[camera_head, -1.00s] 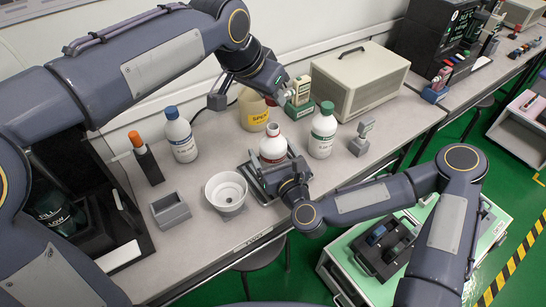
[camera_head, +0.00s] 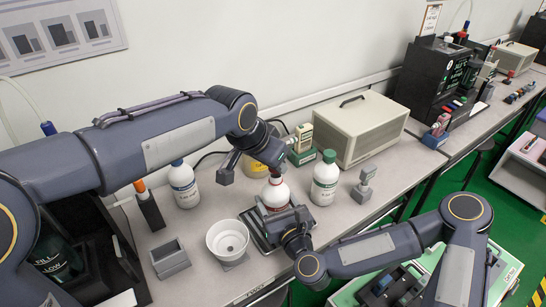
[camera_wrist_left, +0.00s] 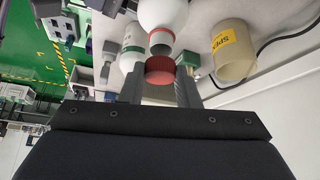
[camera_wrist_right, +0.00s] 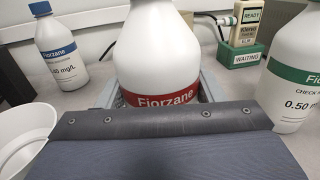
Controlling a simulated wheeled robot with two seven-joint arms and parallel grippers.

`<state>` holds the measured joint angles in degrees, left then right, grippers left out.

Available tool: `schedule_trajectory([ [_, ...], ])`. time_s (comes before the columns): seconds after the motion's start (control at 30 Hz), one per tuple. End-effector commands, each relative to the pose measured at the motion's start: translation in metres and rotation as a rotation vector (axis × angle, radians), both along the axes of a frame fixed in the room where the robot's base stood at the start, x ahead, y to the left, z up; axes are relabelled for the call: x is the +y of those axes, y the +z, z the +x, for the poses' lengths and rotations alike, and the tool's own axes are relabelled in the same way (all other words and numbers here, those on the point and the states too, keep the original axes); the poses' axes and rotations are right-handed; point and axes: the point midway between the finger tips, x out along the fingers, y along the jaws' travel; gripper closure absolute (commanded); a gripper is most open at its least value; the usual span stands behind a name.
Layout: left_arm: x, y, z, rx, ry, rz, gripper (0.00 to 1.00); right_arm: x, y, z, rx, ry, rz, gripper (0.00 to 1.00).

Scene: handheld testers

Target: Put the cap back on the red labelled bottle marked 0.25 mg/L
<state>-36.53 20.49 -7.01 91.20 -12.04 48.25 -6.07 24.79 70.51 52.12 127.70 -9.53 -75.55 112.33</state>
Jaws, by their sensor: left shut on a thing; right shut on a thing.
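The red labelled bottle (camera_head: 277,194) stands upright on a grey tray (camera_head: 249,233). In the right wrist view its white body and red "Fiorzane" label (camera_wrist_right: 160,98) fill the middle; its concentration mark is hidden. My right gripper (camera_head: 282,222) is shut on the bottle from the front. My left gripper (camera_wrist_left: 160,80) is shut on the red cap (camera_wrist_left: 160,70), held between its fingers. In the left wrist view the cap is close to the bottle's open neck (camera_wrist_left: 161,47), roughly in line, with a small gap that looks like clear space.
A green labelled bottle (camera_head: 325,180) stands close on the right and a blue labelled bottle (camera_head: 184,187) on the left. A beige waste pot (camera_head: 254,169) is behind. A white bowl (camera_head: 227,239), grey holder (camera_head: 170,259) and beige case (camera_head: 360,130) stand around.

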Motion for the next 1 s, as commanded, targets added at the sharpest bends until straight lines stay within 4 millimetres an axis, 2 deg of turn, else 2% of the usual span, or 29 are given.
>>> schedule_trajectory([
  [0.47, 0.0, -0.001, 0.0, 0.0, 0.001, 0.0, 0.92, 0.0, 0.0, 0.0, 0.0, 0.0, 0.0, 0.8],
  [0.8, 0.0, -0.017, 0.0, 0.002, 0.001, 0.001, 0.92, 0.0, 0.0, 0.0, 0.0, 0.0, 0.0, 0.8],
  [1.0, 0.0, -0.018, 0.0, 0.0, 0.001, 0.0, 0.92, 0.0, 0.0, 0.0, 0.0, 0.0, 0.0, 0.8],
])
